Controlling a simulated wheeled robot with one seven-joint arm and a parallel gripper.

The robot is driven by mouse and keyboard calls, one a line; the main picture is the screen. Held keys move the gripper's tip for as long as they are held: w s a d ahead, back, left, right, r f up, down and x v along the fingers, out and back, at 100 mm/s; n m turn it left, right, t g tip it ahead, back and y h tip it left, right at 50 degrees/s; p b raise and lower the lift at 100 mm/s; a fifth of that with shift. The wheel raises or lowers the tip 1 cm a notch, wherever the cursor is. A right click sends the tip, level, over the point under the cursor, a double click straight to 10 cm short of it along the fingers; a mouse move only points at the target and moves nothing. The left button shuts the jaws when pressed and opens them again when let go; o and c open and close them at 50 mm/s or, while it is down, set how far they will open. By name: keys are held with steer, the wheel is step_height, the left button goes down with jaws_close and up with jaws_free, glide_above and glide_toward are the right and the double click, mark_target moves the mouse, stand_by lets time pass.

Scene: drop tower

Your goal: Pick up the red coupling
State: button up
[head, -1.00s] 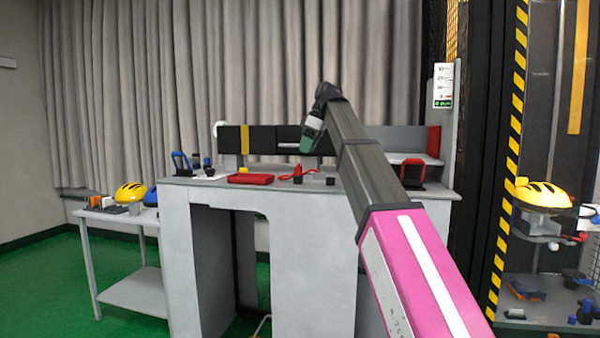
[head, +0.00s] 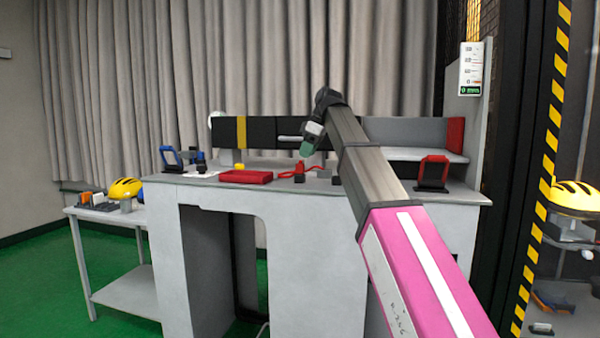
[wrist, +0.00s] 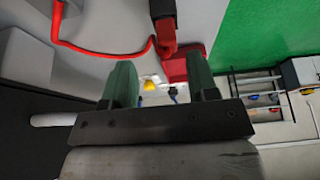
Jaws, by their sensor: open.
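The red coupling (head: 297,170) appears to be the small red piece with a thin red cord on the grey workbench (head: 330,203); it is too small to make out fully. In the wrist view a red piece with a black end (wrist: 165,32) shows beyond the fingers, with the red cord (wrist: 100,51) running left. My gripper (head: 307,148) is above the bench near the red piece. In the wrist view its green fingers (wrist: 162,82) are apart with nothing held between them.
A flat red case (head: 246,176) lies left of the coupling, with a small yellow item (head: 239,166) behind it. A blue-framed item (head: 172,158) stands at the bench's left, a red-framed one (head: 433,173) at its right. A side table (head: 95,213) holds a yellow helmet (head: 125,188).

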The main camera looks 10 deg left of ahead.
mark_target(300, 164)
steer(key=shift+s+a+x, duration=0.15)
steer(key=shift+x, duration=1.3)
steer(key=shift+s+a+x, duration=0.15)
steer(key=shift+s+x, duration=0.05)
steer(key=shift+x, duration=1.2)
steer(key=shift+r, duration=0.15)
steer(key=c, duration=0.8)
